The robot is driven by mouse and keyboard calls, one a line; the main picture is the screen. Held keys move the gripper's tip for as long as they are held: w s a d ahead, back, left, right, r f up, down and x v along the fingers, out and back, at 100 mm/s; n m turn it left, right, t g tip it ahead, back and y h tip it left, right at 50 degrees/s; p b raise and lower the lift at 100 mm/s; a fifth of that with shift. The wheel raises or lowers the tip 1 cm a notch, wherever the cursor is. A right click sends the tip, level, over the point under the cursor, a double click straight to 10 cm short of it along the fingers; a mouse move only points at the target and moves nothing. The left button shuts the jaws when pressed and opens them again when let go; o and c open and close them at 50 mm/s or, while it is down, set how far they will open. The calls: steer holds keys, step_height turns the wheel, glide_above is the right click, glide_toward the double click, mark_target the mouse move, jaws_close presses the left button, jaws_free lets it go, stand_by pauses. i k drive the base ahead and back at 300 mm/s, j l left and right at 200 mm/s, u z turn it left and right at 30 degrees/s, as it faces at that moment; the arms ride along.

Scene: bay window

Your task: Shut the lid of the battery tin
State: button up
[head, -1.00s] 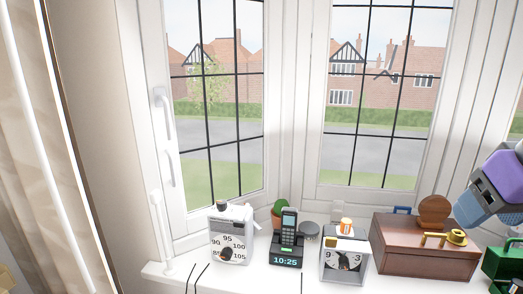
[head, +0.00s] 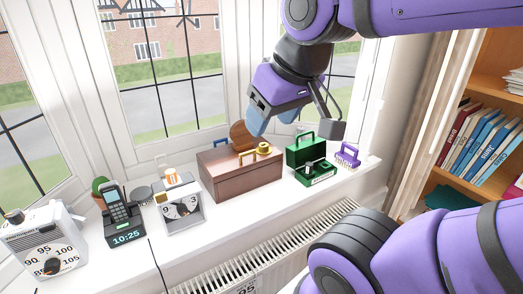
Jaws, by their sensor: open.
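The battery tin is a small green box. Its lid (head: 305,150) stands up at the back with a handle on top, and its base (head: 318,181) sits in front with a pale label and dark and light items inside. My gripper (head: 294,128) is open and empty, above and a little left of the tin in the head view. It appears apart from the lid, though the exact gap is hard to tell.
A brown wooden box (head: 240,178) with a brass object (head: 263,149) on top stands left of the tin. A small purple item (head: 347,155) stands to its right. A clock (head: 181,210) and phone dock (head: 123,231) stand further left. A radiator (head: 262,255) runs below the sill.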

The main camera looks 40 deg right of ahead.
mark_target(312, 149)
steer(key=z, duration=1.15)
